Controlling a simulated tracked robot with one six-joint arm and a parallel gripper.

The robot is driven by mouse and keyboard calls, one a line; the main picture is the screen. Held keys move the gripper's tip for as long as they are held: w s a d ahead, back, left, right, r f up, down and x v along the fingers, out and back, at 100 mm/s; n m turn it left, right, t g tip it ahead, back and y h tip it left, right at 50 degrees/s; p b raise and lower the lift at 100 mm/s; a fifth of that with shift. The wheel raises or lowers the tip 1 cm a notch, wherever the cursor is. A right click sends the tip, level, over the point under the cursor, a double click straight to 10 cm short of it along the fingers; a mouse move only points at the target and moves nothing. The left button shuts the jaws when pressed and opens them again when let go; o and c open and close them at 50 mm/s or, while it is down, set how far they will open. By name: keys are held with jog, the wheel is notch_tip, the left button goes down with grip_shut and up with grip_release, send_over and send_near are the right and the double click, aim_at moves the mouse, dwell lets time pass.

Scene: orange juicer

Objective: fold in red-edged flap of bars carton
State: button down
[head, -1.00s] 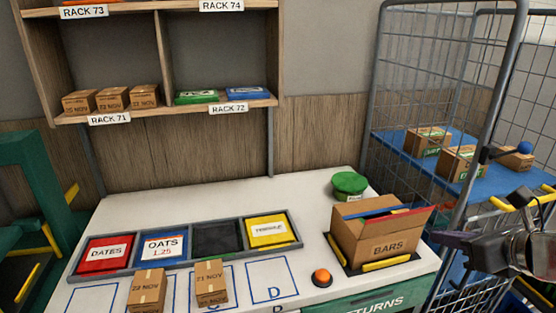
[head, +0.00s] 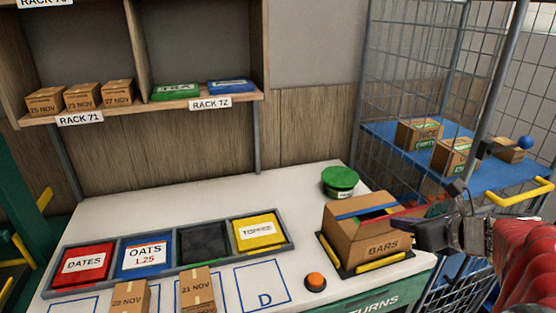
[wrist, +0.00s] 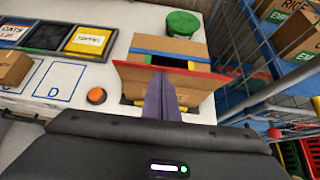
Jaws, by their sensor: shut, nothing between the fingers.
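The bars carton (head: 360,243) is a brown box on a dark stand with yellow bars, at the right end of the white bench. Its red-edged flap (wrist: 135,78) sticks outward on the side facing my gripper in the wrist view, with the red edge along its top. A blue-edged flap (wrist: 186,59) lies on the far side of the opening, and a dark gap shows between the flaps. My gripper (head: 418,233) is shut and empty at the carton's right side. In the wrist view its fingers (wrist: 161,82) overlap the red-edged flap; I cannot tell whether they touch it.
A green round tub (head: 340,181) stands behind the carton. An orange button (head: 315,282) is at its front left. A tray of coloured bins (head: 203,244) and small dated boxes (head: 197,290) lie further left. A wire cage (head: 412,85) with a blue shelf stands at right.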

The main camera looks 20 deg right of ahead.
jog(key=shift+w+r, duration=0.1)
jog(key=shift+w, duration=0.25)
dwell(0.3)
jog(key=shift+r, duration=0.1)
jog(key=shift+w+a+g, duration=0.1)
jog(key=shift+w+g, duration=0.15)
jog(key=shift+g, duration=0.05)
